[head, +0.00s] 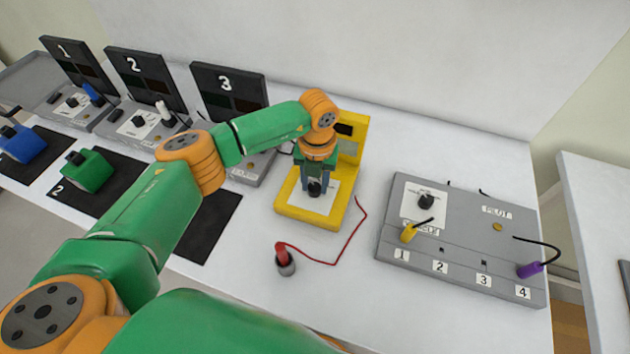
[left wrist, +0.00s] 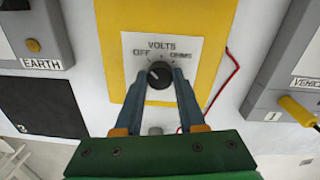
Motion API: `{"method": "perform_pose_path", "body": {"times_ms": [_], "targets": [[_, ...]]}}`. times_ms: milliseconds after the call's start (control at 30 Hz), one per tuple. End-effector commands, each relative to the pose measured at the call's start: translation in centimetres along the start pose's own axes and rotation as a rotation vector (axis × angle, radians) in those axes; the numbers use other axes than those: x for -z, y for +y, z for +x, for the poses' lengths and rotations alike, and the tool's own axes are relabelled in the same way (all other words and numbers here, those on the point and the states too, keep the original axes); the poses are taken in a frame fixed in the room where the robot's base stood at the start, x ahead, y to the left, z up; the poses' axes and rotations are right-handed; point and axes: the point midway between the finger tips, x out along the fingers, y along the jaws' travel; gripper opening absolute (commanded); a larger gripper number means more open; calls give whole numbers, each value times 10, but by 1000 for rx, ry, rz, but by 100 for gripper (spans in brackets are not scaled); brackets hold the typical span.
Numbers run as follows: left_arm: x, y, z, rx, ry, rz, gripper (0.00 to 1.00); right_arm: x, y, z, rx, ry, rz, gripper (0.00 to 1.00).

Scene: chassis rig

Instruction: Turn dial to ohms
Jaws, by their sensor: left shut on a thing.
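The yellow meter (head: 309,213) stands on the white table in the middle of the head view, with a white dial plate on its front part. In the left wrist view the plate reads OFF, VOLTS and OHMS around a round black dial (left wrist: 159,75). A light mark on the dial lies on its upper left side, towards OFF; its exact setting is hard to tell. My left gripper (head: 314,184) reaches down over the meter. Its two fingers (left wrist: 160,80) are shut on the dial, one on each side. My right gripper is not in view.
A red probe (head: 284,257) stands in front of the meter, with a red lead. A grey pilot panel (head: 455,245) with yellow and purple plugs is at right. Several numbered stations (head: 230,85) and black mats (head: 207,225) are at left.

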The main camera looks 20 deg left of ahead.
Motion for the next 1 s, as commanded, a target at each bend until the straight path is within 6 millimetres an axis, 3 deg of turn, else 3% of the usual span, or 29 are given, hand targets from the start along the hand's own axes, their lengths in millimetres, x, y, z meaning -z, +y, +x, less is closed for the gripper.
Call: {"method": "perform_pose_path", "body": {"times_ms": [467, 1000], "targets": [[-1, -1, 3, 1, -8, 139, 0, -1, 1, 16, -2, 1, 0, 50], [0, -1, 4, 0, -22, 638, 0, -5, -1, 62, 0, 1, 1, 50]]}}
